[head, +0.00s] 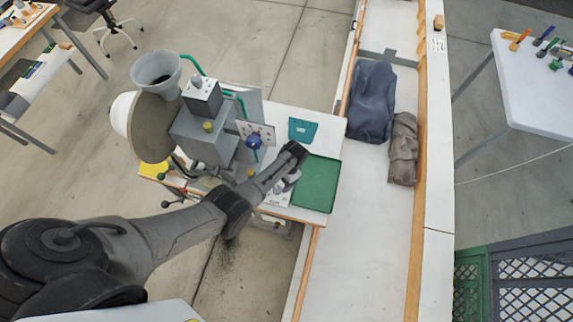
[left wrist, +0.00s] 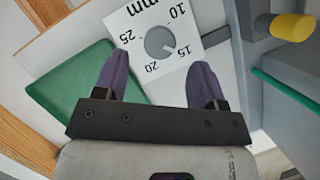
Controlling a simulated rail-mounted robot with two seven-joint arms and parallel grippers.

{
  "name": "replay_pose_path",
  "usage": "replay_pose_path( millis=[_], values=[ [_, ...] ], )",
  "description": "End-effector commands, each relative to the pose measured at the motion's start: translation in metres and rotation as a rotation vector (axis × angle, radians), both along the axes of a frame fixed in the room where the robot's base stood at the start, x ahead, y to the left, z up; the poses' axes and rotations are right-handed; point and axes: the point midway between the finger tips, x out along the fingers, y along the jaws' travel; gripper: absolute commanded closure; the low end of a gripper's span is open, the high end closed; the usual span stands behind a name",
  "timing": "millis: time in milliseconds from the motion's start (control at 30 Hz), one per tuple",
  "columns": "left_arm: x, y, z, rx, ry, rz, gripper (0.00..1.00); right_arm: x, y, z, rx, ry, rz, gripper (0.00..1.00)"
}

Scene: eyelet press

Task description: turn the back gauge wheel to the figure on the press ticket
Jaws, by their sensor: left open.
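The back gauge wheel (left wrist: 157,40) is a small grey disc on a white dial plate (left wrist: 128,22) marked mm, with the figures 10, 15, 20 and 25 in the left wrist view. A pale mark on the wheel points close to 15. My left gripper (left wrist: 160,78) is open, its two purple fingers apart on either side of the plate's lower part, with nothing between them and the wheel beyond the tips. In the head view the left gripper (head: 290,182) is beside the green tray, and the wheel is mostly hidden. I cannot make out a readable press ticket.
The grey eyelet press (head: 203,135) stands left of the gripper. A green tray (head: 318,184) lies to the right, with a teal item (head: 302,130) behind it. A long white bench (head: 365,235) holds dark folded cloth (head: 371,100). A yellow knob (left wrist: 292,27) is close by.

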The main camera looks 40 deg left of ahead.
Motion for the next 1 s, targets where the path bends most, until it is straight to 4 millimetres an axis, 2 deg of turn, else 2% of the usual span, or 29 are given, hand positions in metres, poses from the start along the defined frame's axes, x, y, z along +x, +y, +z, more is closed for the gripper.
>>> replay_pose_path(
  millis=[33,200,433,633,1000],
  values=[
    [0.004,-0.001,0.012,0.0,-0.003,0.0,0.36,0.0,0.0,0.004,0.001,0.0,-0.001,0.57],
    [0.017,-0.004,0.041,0.0,-0.002,-0.001,0.36,0.0,0.001,0.006,0.005,0.0,-0.003,0.57],
    [0.029,-0.006,0.07,0.0,-0.002,0.0,0.36,0.0,0.003,0.006,0.01,-0.001,-0.006,0.57],
    [0.034,-0.007,0.083,0.0,0.0,0.0,0.36,0.0,0.003,0.006,0.01,-0.001,-0.006,0.57],
    [0.034,-0.007,0.085,0.0,0.001,0.0,0.36,0.0,0.001,0.006,0.005,0.0,-0.004,0.57]
  ],
)
